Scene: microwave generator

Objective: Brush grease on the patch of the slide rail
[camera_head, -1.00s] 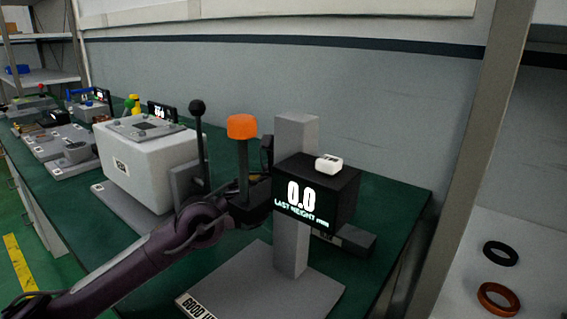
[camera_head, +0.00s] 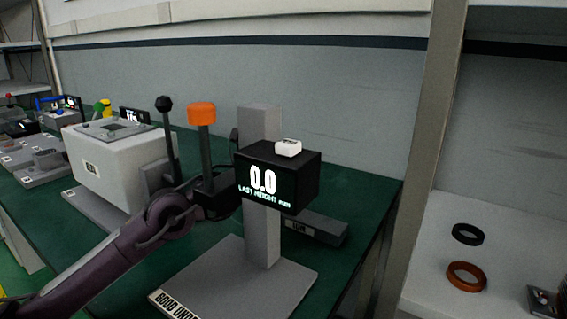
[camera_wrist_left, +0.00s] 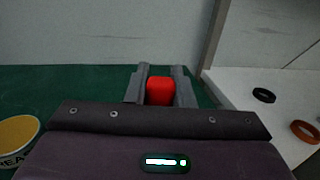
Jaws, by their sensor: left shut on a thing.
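My left gripper (camera_head: 214,203) is shut on a tool with a dark upright stem and an orange head (camera_head: 202,114), taken to be the brush. In the left wrist view, a red part of it (camera_wrist_left: 160,91) shows between the two fingers. A round tin with a yellowish top and a partly cut-off label reading "REA" (camera_wrist_left: 17,134) shows at the left edge of that view. I cannot make out a slide rail or its patch with certainty. My right gripper is not in view.
A height gauge with a black "0.0" display (camera_head: 264,182) and grey column stands just right of my gripper. A white box (camera_head: 110,160) with a black-knobbed lever stands left. A white shelf (camera_head: 435,235) holds a black ring (camera_head: 468,234) and orange ring (camera_head: 466,276).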

